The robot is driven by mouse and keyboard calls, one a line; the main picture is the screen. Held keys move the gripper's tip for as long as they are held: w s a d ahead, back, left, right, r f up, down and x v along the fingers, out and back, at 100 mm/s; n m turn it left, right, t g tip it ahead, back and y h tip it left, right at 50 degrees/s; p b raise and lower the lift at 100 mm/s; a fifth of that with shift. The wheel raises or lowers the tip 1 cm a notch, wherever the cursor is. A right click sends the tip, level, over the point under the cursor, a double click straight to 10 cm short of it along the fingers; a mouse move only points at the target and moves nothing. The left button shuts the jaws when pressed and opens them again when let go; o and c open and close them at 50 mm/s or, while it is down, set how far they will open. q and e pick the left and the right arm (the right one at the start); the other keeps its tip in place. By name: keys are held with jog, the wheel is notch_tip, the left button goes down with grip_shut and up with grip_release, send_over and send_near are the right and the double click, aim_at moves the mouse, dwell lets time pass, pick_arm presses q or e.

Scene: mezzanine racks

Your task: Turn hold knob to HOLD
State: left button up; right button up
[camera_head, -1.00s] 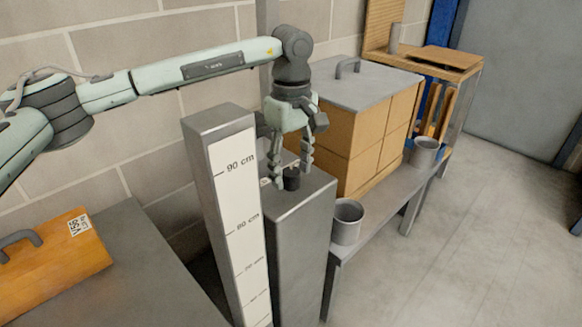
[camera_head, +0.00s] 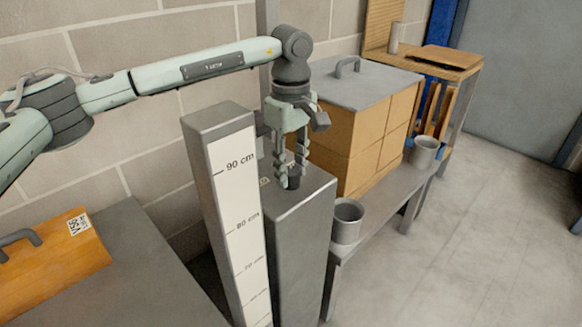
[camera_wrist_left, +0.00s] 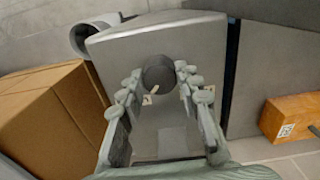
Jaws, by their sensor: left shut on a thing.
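The hold knob (camera_head: 293,182) is a small dark round knob on top of a grey metal pedestal (camera_head: 301,220). In the left wrist view the knob (camera_wrist_left: 158,75) carries a pale pointer line toward the lower edge of the picture, and small pale labels lie on the plate near it, too small to read. My left gripper (camera_head: 293,172) points down over the pedestal. Its fingers (camera_wrist_left: 159,84) stand on both sides of the knob and are shut on it. My right gripper is in neither view.
A tall post with a centimetre scale (camera_head: 237,200) stands close left of the pedestal. Stacked cartons (camera_head: 370,140) under a grey lid and metal cups (camera_head: 347,220) sit on a bench at right. An orange case (camera_head: 55,262) lies on the left table. The right floor is clear.

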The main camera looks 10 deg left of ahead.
pick_arm(q)
jog(key=n, duration=0.2)
jog(key=shift+n+b, duration=0.4)
jog(key=n, duration=0.2)
jog(key=shift+n+b, duration=0.3)
jog(key=shift+n, duration=0.4)
jog(key=n, duration=0.4)
jog(key=shift+n+b, duration=0.3)
jog(key=shift+b, duration=0.1)
jog(key=n, duration=0.3)
jog(key=shift+n, duration=1.6)
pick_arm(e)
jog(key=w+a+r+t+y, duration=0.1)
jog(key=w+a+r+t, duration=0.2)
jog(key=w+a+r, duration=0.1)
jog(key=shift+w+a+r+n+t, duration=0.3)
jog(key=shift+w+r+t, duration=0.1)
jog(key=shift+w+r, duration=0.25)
pick_arm(q)
jog(key=shift+n, duration=0.3)
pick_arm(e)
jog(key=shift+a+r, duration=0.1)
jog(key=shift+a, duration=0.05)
